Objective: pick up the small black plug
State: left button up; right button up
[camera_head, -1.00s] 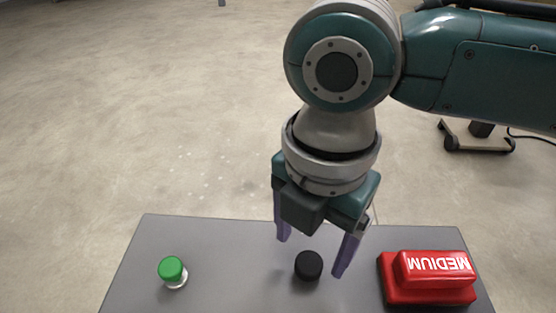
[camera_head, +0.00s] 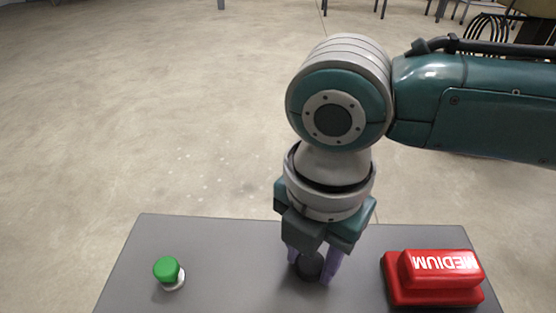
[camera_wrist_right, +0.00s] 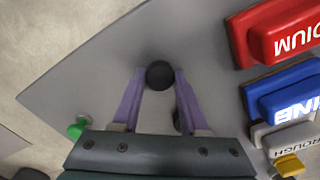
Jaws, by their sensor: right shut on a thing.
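The small black plug (camera_head: 309,265) stands on the grey table (camera_head: 220,262), between the fingers of my right gripper (camera_head: 312,270). In the right wrist view the plug (camera_wrist_right: 159,75) sits at the tips of the two purple fingers, and the right gripper (camera_wrist_right: 159,82) is shut on it. The fingers point down and hide the plug's sides in the head view. I cannot tell any gap between plug and table. My left gripper is not in view.
A green-topped knob (camera_head: 167,270) stands on the table at the left. A red block marked MEDIUM (camera_head: 436,278) lies to the right. The right wrist view also shows a blue block (camera_wrist_right: 285,95) and a yellow piece (camera_wrist_right: 289,165). The table around the plug is clear.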

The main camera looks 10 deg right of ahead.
grip_shut()
jog(key=shift+r, duration=0.1)
